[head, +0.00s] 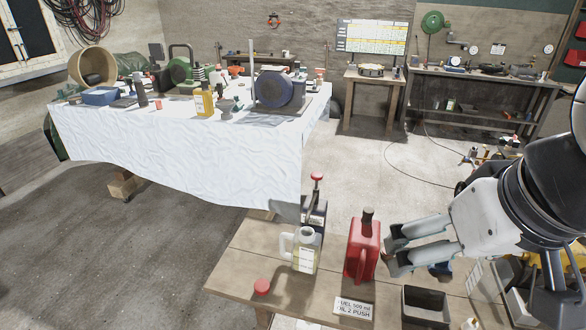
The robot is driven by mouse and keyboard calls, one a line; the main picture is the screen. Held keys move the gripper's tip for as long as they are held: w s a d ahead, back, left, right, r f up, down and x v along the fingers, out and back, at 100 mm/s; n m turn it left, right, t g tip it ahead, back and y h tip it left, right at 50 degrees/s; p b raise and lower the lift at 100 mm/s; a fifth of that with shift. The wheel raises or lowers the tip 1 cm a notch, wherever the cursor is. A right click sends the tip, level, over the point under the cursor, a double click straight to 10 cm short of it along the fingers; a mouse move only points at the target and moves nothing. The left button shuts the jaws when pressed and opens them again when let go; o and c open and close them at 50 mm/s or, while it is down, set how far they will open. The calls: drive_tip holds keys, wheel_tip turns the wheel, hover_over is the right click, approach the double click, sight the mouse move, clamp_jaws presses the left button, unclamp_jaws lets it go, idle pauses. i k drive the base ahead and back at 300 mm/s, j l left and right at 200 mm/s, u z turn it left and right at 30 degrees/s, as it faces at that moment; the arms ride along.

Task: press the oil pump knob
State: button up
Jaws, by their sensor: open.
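The oil pump knob (317,177) is a small red cap on a thin dark stem. It stands above a dark pump bottle (314,215) at the back edge of the wooden bench (235,275). A pale handled jug (306,252) stands in front and hides the lower part of the bottle. My gripper (388,250) is open, with nothing seen between its fingers. It is to the right of and lower in the picture than the knob, just right of a red canister (361,250), apart from the knob. I cannot tell whether a finger touches the canister.
A printed card (353,308) reading fuel 500 ml and oil 2 push lies at the bench front, near a loose red cap (262,287). A dark open box (425,306) is at right. A white-covered table (170,150) with many items stands behind left.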

sight(316, 176)
drive_tip(key=i+j, duration=0.15)
drive_tip(key=i, duration=0.3)
drive_tip(key=i+j, duration=0.2)
drive_tip(key=i, duration=0.25)
